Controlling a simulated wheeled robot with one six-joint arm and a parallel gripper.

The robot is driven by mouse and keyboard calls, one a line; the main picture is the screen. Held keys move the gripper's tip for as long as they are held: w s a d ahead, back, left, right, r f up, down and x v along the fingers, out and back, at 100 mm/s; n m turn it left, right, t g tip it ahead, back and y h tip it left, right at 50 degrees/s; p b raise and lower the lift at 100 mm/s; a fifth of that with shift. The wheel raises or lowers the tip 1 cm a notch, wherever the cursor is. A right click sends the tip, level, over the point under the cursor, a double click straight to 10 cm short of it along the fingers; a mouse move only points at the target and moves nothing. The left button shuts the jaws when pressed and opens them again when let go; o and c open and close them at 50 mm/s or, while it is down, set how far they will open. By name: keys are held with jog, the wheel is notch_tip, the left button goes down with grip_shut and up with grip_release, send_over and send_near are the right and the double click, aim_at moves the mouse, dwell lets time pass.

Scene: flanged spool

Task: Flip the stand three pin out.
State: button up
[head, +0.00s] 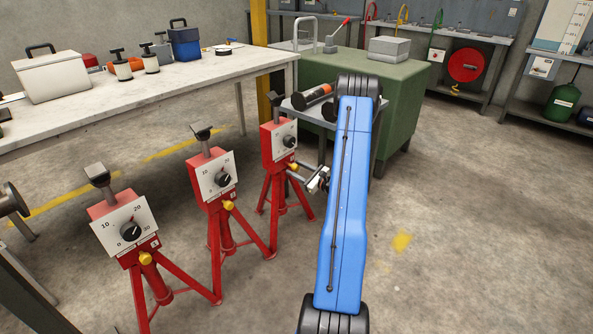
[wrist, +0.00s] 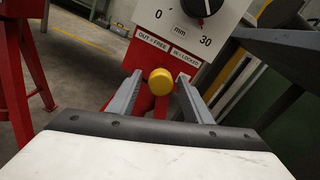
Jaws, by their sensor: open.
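The far red stand (head: 269,150) has a white dial plate and a yellow pin (head: 293,166) below it. I take it as stand three; its number is too small to read. In the wrist view the yellow pin (wrist: 160,80) points toward me, under a label (wrist: 172,51) reading OUT = FREE, IN = LOCKED. My gripper (head: 310,177) is open in front of this stand. In the wrist view its grey fingers (wrist: 160,92) stand left and right of the pin, with gaps on both sides. I cannot tell whether the pin is in or out.
Two similar red stands, a middle one (head: 209,180) and a near one (head: 121,228), stand to the left. A grey side table (head: 296,105) with spools is close behind the far stand. A green cabinet (head: 403,112) is behind. The floor at right is clear.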

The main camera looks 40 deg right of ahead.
jog(key=s+d, duration=0.1)
jog(key=s, duration=1.6)
jog(key=shift+s+d, duration=0.15)
jog(key=shift+s, duration=0.05)
